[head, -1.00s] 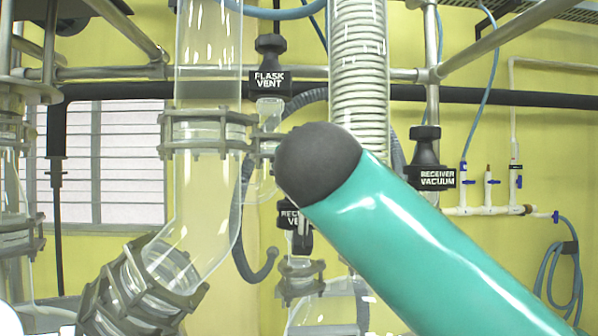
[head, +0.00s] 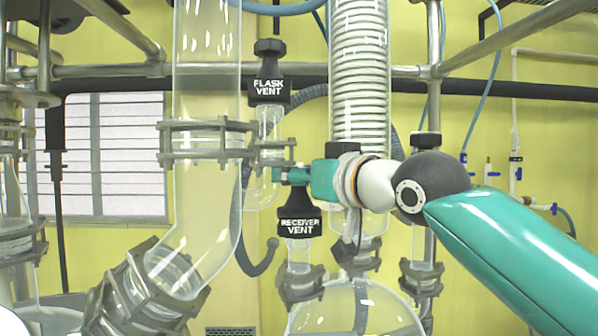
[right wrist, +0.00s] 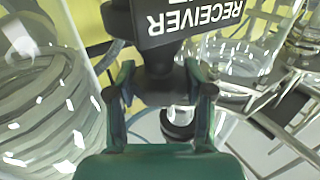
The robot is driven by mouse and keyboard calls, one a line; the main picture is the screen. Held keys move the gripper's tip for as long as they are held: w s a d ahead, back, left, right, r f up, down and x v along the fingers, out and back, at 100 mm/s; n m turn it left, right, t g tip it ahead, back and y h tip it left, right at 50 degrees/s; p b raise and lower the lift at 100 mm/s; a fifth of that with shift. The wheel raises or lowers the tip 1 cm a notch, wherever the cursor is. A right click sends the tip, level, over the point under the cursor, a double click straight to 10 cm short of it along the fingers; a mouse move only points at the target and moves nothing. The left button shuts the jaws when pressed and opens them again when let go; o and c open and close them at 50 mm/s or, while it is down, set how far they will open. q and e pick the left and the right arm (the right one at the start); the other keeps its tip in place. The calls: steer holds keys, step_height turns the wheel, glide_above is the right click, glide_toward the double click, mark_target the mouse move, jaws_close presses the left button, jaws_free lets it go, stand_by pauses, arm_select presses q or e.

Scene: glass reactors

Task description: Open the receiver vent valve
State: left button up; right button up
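The receiver vent valve (head: 299,222) is a black body with a white RECEIVER VENT label, upright on a glass neck above the round receiver flask. My right gripper (head: 291,175) is at its top, and the valve's knob is hidden behind it in the head view. In the right wrist view the label on the valve (right wrist: 183,20) appears upside down. There the black knob (right wrist: 166,90) lies between the two fingers of my right gripper (right wrist: 160,92). The fingers are apart, with a gap on the left side; contact on the right is unclear. My left gripper is not in view.
The flask vent valve (head: 268,90) stands just above and left. A coiled glass condenser (head: 360,75) and a wide glass tube (head: 207,85) flank my right gripper. The glass receiver flask (head: 345,310) is below. Metal rails cross behind.

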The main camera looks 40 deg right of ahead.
steer(key=shift+o, duration=1.1)
steer(key=shift+r, duration=0.1)
steer(key=shift+a, duration=0.1)
